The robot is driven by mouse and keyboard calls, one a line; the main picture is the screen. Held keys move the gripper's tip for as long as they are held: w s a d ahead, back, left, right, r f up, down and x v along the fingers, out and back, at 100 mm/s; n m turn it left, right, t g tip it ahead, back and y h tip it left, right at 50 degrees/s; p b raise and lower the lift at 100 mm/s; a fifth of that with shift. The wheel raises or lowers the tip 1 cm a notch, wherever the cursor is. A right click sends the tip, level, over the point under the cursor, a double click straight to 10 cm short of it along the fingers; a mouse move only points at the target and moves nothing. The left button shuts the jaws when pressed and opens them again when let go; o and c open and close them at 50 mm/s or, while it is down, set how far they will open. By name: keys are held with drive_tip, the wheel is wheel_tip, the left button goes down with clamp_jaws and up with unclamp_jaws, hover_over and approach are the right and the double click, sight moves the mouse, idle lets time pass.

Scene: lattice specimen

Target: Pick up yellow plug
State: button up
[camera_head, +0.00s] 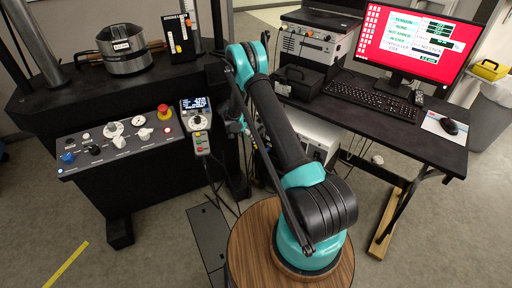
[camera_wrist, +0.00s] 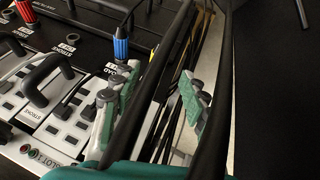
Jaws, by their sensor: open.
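In the wrist view, a blue plug (camera_wrist: 121,44) stands upright on a dark panel near a LOAD label, and a red plug (camera_wrist: 25,11) shows at the top left edge. My gripper (camera_wrist: 153,98) is open, with its green-padded fingers apart and nothing visibly held between them. The fingers are beside the white slot modules, and the blue plug is above and left of the gap. Black gripper links hide part of the panel. In the head view, the gripper itself cannot be made out clearly.
The white slot modules (camera_wrist: 74,113) have raised black handles close to the left finger. In the head view, a grey controller unit (camera_head: 308,45) stands on the black desk (camera_head: 400,136) beside a monitor (camera_head: 417,40). A control console (camera_head: 118,138) stands at the left.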

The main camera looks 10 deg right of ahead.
sight(256, 145)
drive_tip(key=shift+d+x, duration=0.25)
drive_tip(key=shift+x, duration=3.05)
drive_tip(key=shift+r, duration=0.15)
drive_tip(key=shift+c, duration=0.6)
clamp_jaws()
